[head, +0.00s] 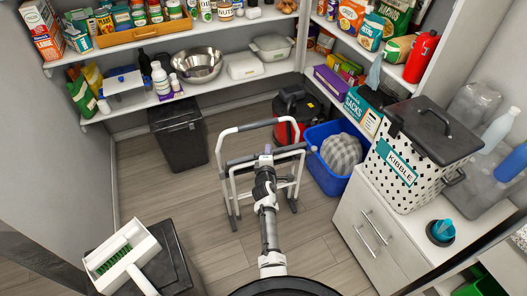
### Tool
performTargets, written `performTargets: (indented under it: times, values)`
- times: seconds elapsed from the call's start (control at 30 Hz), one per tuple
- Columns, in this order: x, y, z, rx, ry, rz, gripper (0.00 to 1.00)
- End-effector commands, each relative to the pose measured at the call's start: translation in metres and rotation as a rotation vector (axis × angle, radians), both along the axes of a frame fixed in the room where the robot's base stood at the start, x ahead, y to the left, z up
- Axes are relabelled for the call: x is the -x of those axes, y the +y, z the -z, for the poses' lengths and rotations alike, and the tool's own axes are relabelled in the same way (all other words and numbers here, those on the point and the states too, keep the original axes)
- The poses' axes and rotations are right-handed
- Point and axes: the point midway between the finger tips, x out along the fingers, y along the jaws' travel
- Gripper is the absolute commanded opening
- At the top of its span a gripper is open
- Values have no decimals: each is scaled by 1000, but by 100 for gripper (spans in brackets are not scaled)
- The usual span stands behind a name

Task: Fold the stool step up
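The step stool (226,183) stands on the wood floor in the middle of the head view. It has a pale metal frame, dark grip sleeves on its bars and dark feet. My arm reaches up from the bottom of the view, and my gripper (266,155) is at the stool's middle, by the dark crossbar. My gripper and wrist cover the centre of the stool, including part of the step area. I cannot tell whether the fingers touch the bar, or whether they are open or shut.
A black bin (178,135) stands back left. A white cabinet (362,235) is at right. Floor is free left of the stool.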

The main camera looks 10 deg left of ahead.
Motion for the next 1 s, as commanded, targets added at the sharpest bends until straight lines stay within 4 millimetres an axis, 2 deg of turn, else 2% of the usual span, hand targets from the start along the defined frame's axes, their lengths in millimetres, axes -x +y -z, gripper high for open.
performTargets:
  times: [0.03, 1.0]
  values:
    - [2, 1, -8, -1, -3, -1, 36]
    - [48, 2, -53, -1, 1, 2, 36]
